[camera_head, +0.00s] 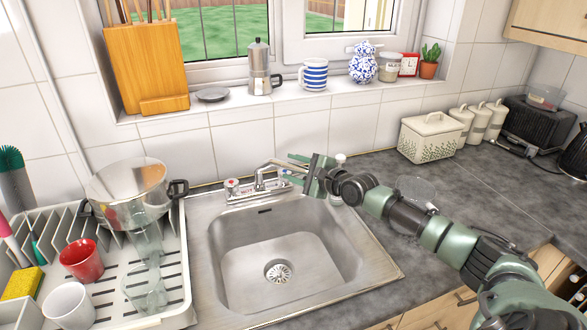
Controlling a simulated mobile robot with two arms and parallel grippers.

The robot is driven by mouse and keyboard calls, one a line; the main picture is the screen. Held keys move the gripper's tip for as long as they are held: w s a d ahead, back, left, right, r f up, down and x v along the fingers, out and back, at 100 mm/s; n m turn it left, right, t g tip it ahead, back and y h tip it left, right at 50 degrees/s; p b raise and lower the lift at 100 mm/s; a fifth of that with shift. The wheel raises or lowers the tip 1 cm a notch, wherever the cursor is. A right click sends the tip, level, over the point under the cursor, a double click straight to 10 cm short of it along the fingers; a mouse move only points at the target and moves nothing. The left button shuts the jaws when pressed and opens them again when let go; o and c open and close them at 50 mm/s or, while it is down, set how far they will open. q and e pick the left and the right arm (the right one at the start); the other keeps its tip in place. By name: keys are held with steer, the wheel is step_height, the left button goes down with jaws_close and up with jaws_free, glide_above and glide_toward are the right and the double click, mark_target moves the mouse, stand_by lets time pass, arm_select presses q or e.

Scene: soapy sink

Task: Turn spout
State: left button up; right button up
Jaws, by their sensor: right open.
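The chrome tap (258,184) stands at the back edge of the steel sink, with a handle at its left end. Its spout (270,171) is partly covered by my right gripper. My right gripper (290,166) reaches in from the right, at the spout's right side. Its jaws are open, with the fingers pointing left towards the spout. I cannot tell whether a finger touches it. My left gripper is not in view.
The sink basin (285,262) is empty. A dish rack (176,292) with a pot (130,195), cups and glasses stands on the left. A windowsill (220,104) with several objects runs behind the tap. The grey worktop (440,194) on the right is mostly clear.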

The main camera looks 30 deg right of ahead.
jaws_close()
stand_by(1.3)
